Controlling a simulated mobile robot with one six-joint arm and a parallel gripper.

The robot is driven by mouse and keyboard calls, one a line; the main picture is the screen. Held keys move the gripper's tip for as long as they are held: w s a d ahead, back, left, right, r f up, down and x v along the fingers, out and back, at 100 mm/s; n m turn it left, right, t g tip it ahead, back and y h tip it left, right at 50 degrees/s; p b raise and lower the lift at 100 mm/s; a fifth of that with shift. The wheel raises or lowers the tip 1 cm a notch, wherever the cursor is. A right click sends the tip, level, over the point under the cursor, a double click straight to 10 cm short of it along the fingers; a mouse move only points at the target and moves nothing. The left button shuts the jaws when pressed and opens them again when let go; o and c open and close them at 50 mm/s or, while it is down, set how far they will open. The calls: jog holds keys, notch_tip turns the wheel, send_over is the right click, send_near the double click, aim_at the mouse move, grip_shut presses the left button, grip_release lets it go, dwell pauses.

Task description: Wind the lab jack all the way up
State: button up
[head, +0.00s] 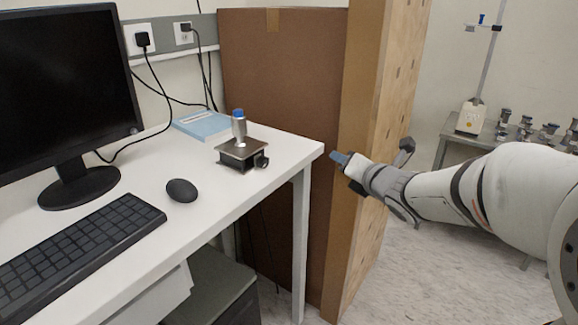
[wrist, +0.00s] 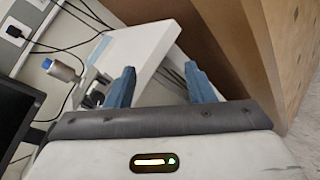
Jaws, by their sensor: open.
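The lab jack (head: 242,155) is a small dark, low platform near the right end of the white desk. Its round black knob (head: 262,161) faces right, toward my arm. A metal cylinder with a blue top (head: 239,125) stands upright on the jack's plate. My gripper (head: 340,158) is open and empty, off the desk's right end and apart from the jack. In the wrist view its blue fingers (wrist: 158,88) are spread with nothing between them. The jack (wrist: 95,88) shows at the left there, partly hidden by the left finger, with the blue-topped cylinder (wrist: 62,70) beside it.
The white desk (head: 215,205) also bears a monitor (head: 65,80), keyboard (head: 75,250), mouse (head: 181,190) and blue book (head: 203,125). A tall brown box (head: 280,80) and wooden panel (head: 375,120) stand behind the desk's end, close to my gripper. Grey floor (head: 400,270) is open at right.

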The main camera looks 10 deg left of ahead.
jog(key=s+a+f+n+g+y+b, duration=0.1)
jog(key=a+f+n+g+y+b, duration=0.15)
jog(key=a+n+y, duration=0.4)
jog(key=n+g+y, duration=0.2)
jog(key=n+g, duration=0.2)
jog(key=n, duration=0.6)
send_near(266, 163)
jog(key=a, duration=0.2)
jog(key=shift+t, duration=0.25)
jog(key=x, duration=0.7)
jog(key=shift+w+d, duration=0.1)
jog(key=shift+w, duration=0.15)
